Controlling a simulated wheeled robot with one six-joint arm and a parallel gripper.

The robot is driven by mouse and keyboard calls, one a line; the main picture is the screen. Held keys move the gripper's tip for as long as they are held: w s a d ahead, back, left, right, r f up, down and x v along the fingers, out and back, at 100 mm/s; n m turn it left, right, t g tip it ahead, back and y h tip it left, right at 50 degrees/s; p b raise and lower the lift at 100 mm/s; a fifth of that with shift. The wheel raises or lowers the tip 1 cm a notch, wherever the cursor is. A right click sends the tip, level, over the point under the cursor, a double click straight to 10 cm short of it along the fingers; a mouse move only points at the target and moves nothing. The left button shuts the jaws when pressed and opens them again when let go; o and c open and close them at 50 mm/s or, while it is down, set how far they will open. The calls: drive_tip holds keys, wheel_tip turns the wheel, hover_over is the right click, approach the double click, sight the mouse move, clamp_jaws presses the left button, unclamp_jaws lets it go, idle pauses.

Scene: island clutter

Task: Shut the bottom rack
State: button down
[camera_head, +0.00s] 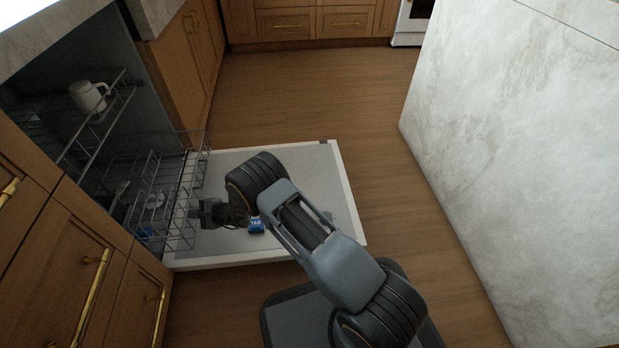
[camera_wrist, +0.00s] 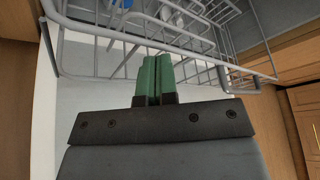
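The bottom rack (camera_head: 170,200) is a grey wire basket in the open dishwasher, partly out over the lowered door (camera_head: 318,175). In the wrist view the rack's front wires (camera_wrist: 205,66) cross the top of the picture. My gripper (camera_head: 200,211) is low over the door, at the front side of the rack. In the wrist view the two green fingertips (camera_wrist: 157,62) lie side by side, shut, with nothing seen between them. They are at or very near the front wires; I cannot tell if they touch. Some dishes (camera_head: 153,200) lie inside the rack.
An upper rack (camera_head: 105,115) holds a white mug (camera_head: 89,96). Wooden cabinets (camera_head: 75,270) flank the dishwasher. A marble island (camera_head: 520,150) stands right; wooden floor between is clear.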

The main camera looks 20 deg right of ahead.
drive_tip(key=shift+w+a, duration=0.25)
drive_tip(key=shift+a, duration=1)
drive_tip(key=shift+w+a, duration=0.25)
drive_tip(key=shift+a, duration=1)
approach(131, 217)
drive_tip(key=shift+w+a+f, duration=0.75)
drive_tip(key=shift+w+f, duration=0.2)
drive_tip(key=shift+w, duration=0.05)
drive_tip(key=shift+a, duration=0.15)
drive_tip(key=shift+w+a, duration=0.15)
drive_tip(key=shift+a, duration=0.5)
drive_tip(key=shift+w+a, duration=0.15)
drive_tip(key=shift+a, duration=0.45)
drive_tip(key=shift+r, duration=0.1)
